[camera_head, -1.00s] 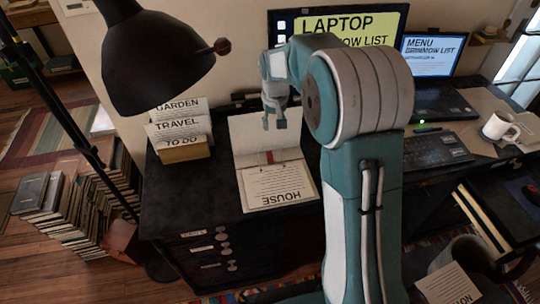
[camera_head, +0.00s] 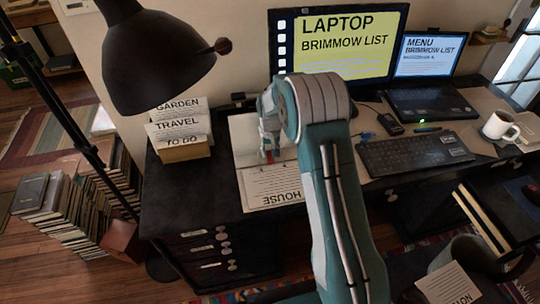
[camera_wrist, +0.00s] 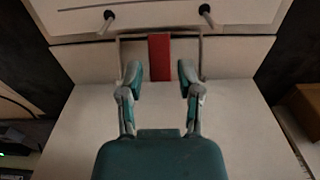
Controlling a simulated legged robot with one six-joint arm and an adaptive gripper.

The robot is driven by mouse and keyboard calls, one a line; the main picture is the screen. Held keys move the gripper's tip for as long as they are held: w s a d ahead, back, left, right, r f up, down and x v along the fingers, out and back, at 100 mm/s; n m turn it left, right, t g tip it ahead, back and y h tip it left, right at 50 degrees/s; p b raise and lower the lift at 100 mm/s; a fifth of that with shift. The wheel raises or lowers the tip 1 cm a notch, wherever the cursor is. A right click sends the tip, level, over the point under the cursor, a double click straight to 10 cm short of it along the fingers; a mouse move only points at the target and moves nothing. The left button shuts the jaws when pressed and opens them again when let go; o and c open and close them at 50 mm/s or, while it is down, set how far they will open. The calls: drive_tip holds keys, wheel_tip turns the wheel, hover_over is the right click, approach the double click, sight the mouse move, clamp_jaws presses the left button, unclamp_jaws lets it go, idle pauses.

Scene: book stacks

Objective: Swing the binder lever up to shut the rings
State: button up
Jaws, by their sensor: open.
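An open binder (camera_head: 242,130) lies on the dark desk, with a printed page marked HOUSE (camera_head: 278,184) on its near half. In the wrist view the red lever (camera_wrist: 160,50) lies at the binder's middle, within a thin metal frame, with two dark ring posts (camera_wrist: 107,18) (camera_wrist: 205,13) beyond it. My gripper (camera_wrist: 160,76) is open and empty. Its fingers are either side of the lever's lower end, with gaps on both sides; whether they are level with it in height I cannot tell. In the head view my gripper (camera_head: 268,152) is over the binder's middle and hides the lever.
A card holder (camera_head: 182,152) stands left of the binder, and a black lamp (camera_head: 155,60) hangs at the upper left. A keyboard (camera_head: 415,153), a mouse (camera_head: 390,124), a laptop (camera_head: 430,102) and a white mug (camera_head: 498,126) are to the right.

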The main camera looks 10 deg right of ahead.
sight(270, 157)
drive_tip(key=shift+f, duration=1.2)
drive_tip(key=shift+c, duration=0.3)
clamp_jaws()
